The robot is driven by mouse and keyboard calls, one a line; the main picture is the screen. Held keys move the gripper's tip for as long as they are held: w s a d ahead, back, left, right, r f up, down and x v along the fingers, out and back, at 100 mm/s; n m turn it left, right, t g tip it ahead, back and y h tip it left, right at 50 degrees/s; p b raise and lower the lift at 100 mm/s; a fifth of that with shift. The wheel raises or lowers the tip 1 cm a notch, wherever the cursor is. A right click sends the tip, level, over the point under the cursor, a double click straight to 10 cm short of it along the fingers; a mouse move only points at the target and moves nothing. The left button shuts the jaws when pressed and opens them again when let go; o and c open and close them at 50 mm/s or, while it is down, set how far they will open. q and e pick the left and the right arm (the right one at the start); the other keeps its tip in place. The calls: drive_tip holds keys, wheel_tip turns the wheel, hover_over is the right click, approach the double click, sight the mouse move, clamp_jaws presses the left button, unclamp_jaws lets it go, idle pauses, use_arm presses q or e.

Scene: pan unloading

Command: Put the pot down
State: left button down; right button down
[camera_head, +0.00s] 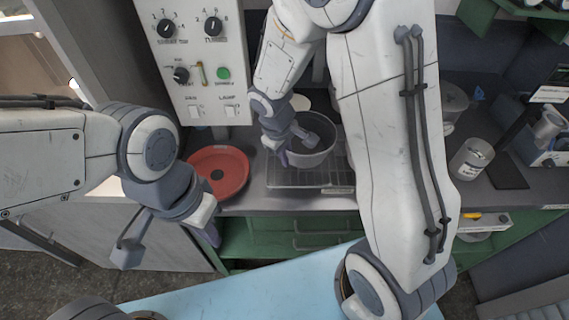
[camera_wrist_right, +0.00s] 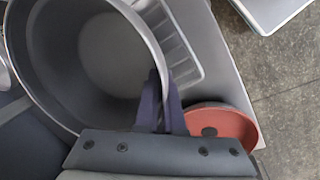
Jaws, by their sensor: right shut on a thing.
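A grey pot (camera_head: 322,153) is upright over a wire rack (camera_head: 300,180) on the counter. In the right wrist view the empty pot (camera_wrist_right: 105,60) fills the upper left. My right gripper (camera_head: 285,156) is shut on the pot's near rim. Its fingers (camera_wrist_right: 160,98) pinch the pot wall, one inside and one outside. I cannot tell whether the pot's base touches the rack. My left gripper (camera_head: 211,235) hangs empty in front of the counter, below the red pan; its finger gap is not clear.
A red round pan (camera_head: 218,172) lies left of the rack. A control panel (camera_head: 196,60) with knobs stands behind. Green shelving (camera_head: 250,240) is under the counter, with a light blue surface (camera_head: 250,295) nearer me.

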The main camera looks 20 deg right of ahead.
sight(286, 174)
drive_tip(key=shift+w+a+f, duration=0.2)
drive_tip(key=shift+a, duration=0.1)
drive_tip(key=shift+s+a+x, duration=0.1)
drive_tip(key=shift+a+x, duration=0.05)
drive_tip(key=shift+x, duration=0.85)
drive_tip(key=shift+s+a+x, duration=0.15)
drive_tip(key=shift+a+x, duration=0.05)
drive_tip(key=shift+x, duration=0.75)
drive_tip(key=shift+f, duration=0.1)
drive_tip(key=shift+f, duration=0.15)
drive_tip(key=c, duration=1)
unclamp_jaws()
drive_tip(key=shift+c, duration=0.2)
